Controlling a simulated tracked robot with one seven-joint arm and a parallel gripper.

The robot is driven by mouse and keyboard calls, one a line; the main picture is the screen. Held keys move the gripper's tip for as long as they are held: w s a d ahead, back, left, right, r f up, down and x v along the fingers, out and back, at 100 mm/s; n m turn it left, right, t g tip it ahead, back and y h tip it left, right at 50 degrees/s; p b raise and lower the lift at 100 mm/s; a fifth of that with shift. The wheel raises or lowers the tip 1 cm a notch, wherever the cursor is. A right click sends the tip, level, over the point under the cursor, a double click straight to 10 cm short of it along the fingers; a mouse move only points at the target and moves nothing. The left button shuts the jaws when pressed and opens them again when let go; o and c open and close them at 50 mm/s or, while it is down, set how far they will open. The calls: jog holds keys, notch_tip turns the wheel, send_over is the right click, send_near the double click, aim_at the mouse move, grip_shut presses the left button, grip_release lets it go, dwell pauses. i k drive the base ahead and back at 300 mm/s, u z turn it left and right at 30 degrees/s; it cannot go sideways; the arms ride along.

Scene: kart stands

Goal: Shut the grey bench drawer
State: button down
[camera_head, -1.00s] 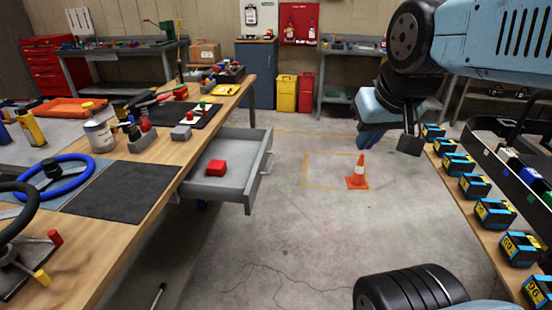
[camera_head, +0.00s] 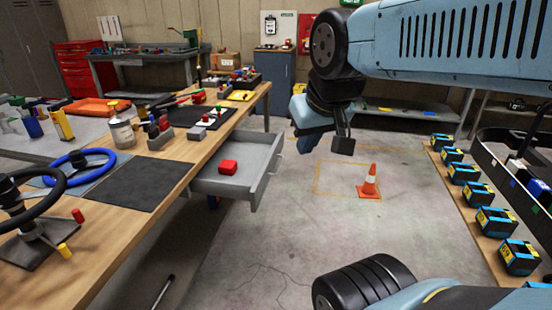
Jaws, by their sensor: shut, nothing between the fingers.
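The grey bench drawer (camera_head: 258,187) stands pulled out from the right side of the wooden workbench (camera_head: 112,225). A small red block (camera_head: 228,167) lies inside it. My gripper (camera_head: 343,146) hangs in the air to the right of the drawer's front, higher in the picture, and is clear of it. Its fingers point down and are shut with nothing between them. My blue arm reaches in from the upper right.
An orange cone (camera_head: 369,182) stands on the floor to the right of the drawer. Numbered blue-black boxes (camera_head: 495,221) line a shelf at the right. A blue-rimmed wheel (camera_head: 78,168) lies on the bench.

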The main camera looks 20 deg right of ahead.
aim_at(257, 154)
jog(key=u, duration=0.1)
jog(key=i, duration=1)
jog(key=z, duration=0.1)
